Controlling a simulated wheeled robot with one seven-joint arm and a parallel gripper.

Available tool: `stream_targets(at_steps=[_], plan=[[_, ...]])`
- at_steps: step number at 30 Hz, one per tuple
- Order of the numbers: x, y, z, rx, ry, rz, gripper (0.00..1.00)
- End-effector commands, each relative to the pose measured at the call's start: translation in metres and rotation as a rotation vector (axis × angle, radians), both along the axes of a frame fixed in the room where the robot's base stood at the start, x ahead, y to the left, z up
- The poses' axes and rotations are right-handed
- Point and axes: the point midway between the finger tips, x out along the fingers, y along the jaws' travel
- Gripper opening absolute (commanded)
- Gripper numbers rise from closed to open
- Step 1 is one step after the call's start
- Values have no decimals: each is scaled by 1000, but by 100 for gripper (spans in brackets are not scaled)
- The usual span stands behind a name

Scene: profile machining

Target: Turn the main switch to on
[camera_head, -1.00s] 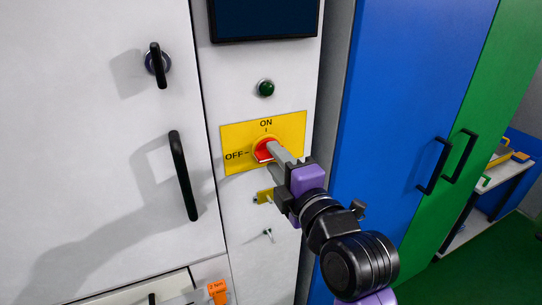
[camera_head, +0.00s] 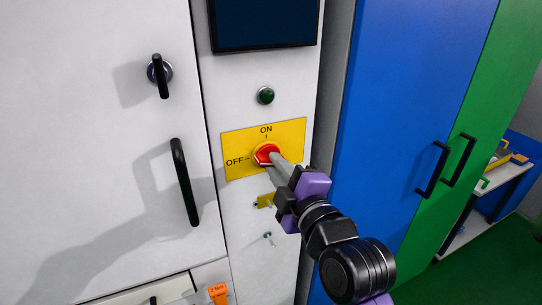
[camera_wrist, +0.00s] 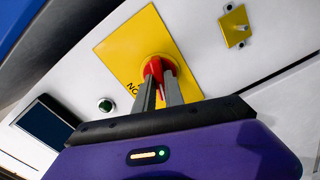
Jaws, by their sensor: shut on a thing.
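The main switch (camera_head: 266,153) is a red rotary knob on a yellow plate (camera_head: 291,134) marked ON at the top and OFF at the left. My gripper (camera_head: 274,159) reaches it from the lower right and is shut on the red knob. In the wrist view the two grey fingers (camera_wrist: 157,88) stand on either side of the red knob (camera_wrist: 153,66). The fingers partly hide the knob, so its exact pointing direction is hard to tell.
A green button (camera_head: 265,95) and a dark screen (camera_head: 262,22) are above the plate. A small yellow plate (camera_head: 265,201) and a key-like part (camera_head: 268,237) are below. A black door handle (camera_head: 185,182) is at left. A blue cabinet (camera_head: 410,100) stands at right.

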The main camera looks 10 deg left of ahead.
Motion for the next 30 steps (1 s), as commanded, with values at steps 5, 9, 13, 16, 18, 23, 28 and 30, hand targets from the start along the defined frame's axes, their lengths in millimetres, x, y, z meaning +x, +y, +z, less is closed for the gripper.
stream_targets(at_steps=[5,9,13,16,18,23,28,30], plan=[[0,0,-1,51,36,0,0],[0,0,-1,50,35,0,0],[0,0,-1,62,44,0,0],[0,0,1,128,89,0,0],[0,0,1,195,136,-1,0],[0,0,1,327,224,-1,0],[0,0,-1,381,260,-1,0],[0,-1,-2,381,261,-1,0]])
